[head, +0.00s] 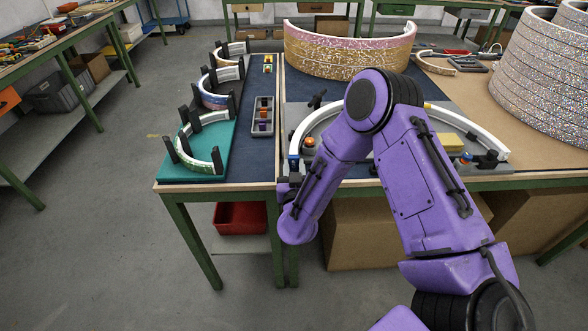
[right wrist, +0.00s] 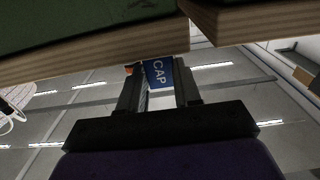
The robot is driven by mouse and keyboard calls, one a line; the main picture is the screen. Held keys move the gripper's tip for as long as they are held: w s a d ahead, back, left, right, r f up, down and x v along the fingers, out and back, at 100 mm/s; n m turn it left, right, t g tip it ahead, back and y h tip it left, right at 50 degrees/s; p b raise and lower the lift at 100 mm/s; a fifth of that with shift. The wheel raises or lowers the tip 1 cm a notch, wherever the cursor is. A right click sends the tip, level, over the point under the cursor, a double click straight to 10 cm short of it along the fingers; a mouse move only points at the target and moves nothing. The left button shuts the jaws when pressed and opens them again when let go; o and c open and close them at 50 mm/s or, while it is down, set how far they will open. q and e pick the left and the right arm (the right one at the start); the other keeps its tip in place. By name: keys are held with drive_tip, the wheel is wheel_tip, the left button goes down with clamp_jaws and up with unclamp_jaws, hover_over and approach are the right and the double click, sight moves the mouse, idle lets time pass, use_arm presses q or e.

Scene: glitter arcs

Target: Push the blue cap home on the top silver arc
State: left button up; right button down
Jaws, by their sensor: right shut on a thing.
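The white-silver arc (head: 480,133) lies in a grey jig on the near table, partly hidden behind my purple right arm. A small blue piece (head: 293,160) shows at the arc's left end, close to the table's front left corner. My right gripper (head: 292,178) is at that corner, mostly hidden by my own wrist. In the right wrist view, the fingers (right wrist: 158,92) are shut on a blue piece lettered CAP (right wrist: 157,73), just beside the wooden table edge (right wrist: 100,66). Its seating on the arc cannot be seen. My left gripper is out of view.
A yellow block (head: 450,143) lies inside the jig. A glittery ring stack (head: 545,75) stands at right; a red bin (head: 240,218) is below.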

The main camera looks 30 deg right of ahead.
drive_tip(key=shift+c, duration=1.5)
unclamp_jaws()
drive_tip(key=v, duration=0.7)
drive_tip(key=shift+p, duration=0.35)
